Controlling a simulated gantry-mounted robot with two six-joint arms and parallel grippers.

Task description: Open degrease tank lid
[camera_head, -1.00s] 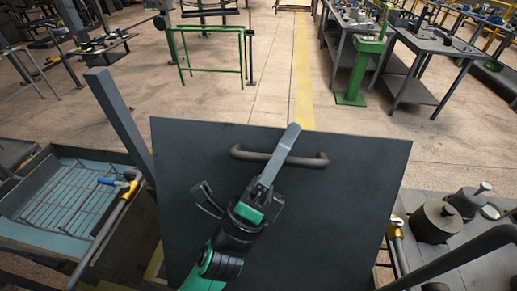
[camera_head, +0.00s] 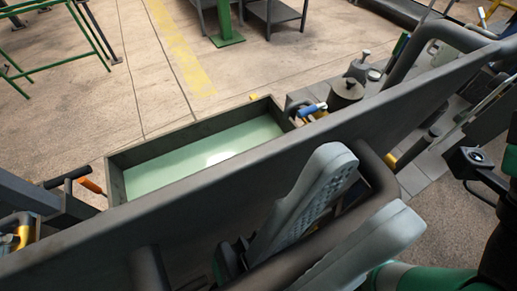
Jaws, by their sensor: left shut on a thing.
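The degrease tank lid (camera_head: 240,165) is a dark grey panel, raised and seen nearly edge-on, slanting across the view from lower left to upper right. Behind it the tank (camera_head: 190,133) stands open, with pale green liquid (camera_head: 205,155) inside. The bar handle (camera_head: 376,172) is on the near side of the lid. My left gripper (camera_head: 370,190) is shut on the handle, one grey finger on each side of the bar. The fingers hide part of the handle and lid. My right gripper cannot be made out.
Lidded dark pots (camera_head: 346,92) stand on a bench right of the tank. A blue-handled valve (camera_head: 312,109) is at the tank's right end, and an orange-handled fitting (camera_head: 90,186) at its left. Open floor (camera_head: 120,80) lies beyond.

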